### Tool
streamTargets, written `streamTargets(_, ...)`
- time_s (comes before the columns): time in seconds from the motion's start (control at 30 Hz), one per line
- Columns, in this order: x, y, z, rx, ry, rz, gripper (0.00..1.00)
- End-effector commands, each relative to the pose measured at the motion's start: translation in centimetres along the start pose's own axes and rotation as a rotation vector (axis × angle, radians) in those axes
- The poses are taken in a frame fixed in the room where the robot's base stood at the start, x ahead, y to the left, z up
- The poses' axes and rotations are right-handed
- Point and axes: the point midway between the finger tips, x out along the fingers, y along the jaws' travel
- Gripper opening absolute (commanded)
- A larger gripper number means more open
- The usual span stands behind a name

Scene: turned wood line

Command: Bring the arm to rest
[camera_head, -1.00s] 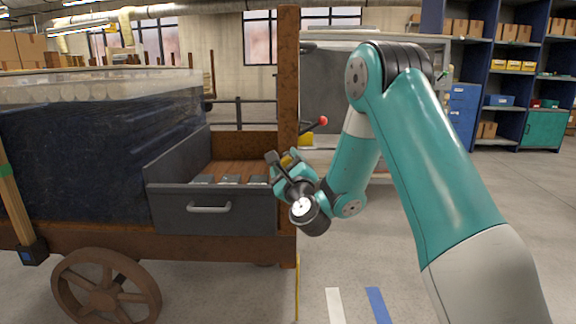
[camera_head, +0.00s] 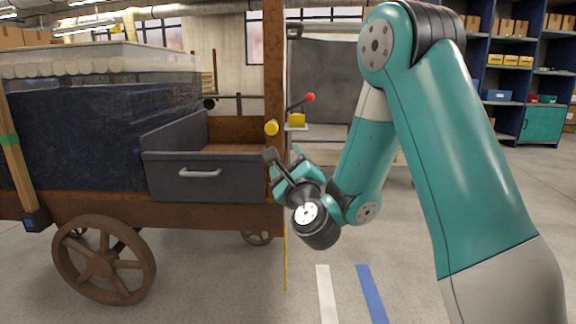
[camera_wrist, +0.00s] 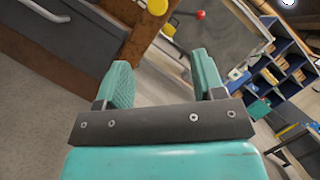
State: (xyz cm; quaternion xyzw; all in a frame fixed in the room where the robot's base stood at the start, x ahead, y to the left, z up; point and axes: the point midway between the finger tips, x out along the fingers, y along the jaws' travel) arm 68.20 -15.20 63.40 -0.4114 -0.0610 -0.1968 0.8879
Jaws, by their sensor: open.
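My arm, teal and grey, comes in from the right in the head view and bends down to my gripper (camera_head: 272,162), beside the cart's rusty upright post. In the wrist view my gripper (camera_wrist: 163,80) has its two teal fingers apart, with nothing between them. Past the fingers I see bare floor and the cart's side. In the head view the wrist partly hides the fingers.
A wooden cart (camera_head: 90,205) with a spoked wheel (camera_head: 104,260) stands left, carrying a grey drawer (camera_head: 190,178). A red-knobbed lever (camera_head: 310,97) and a yellow knob (camera_head: 271,128) are near the post. Blue shelves (camera_head: 490,80) stand behind. Floor at front centre is clear.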

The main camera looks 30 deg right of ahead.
Motion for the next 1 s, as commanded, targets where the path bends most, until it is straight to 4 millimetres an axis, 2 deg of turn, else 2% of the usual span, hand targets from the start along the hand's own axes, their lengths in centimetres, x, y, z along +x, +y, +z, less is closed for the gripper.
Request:
streamTargets(0.67,-0.3,0.7,1.2,-0.010,-0.021,0.025,0.63)
streamTargets(0.77,-0.3,1.1,3.9,-0.078,-0.086,0.109,0.63)
streamTargets(0.87,-1.2,2.3,8.5,-0.222,-0.221,0.267,0.63)
streamTargets(0.9,-1.9,2.8,10.7,-0.299,-0.295,0.341,0.63)
streamTargets(1.0,-4.8,4.2,15.3,-0.518,-0.494,0.528,0.63)
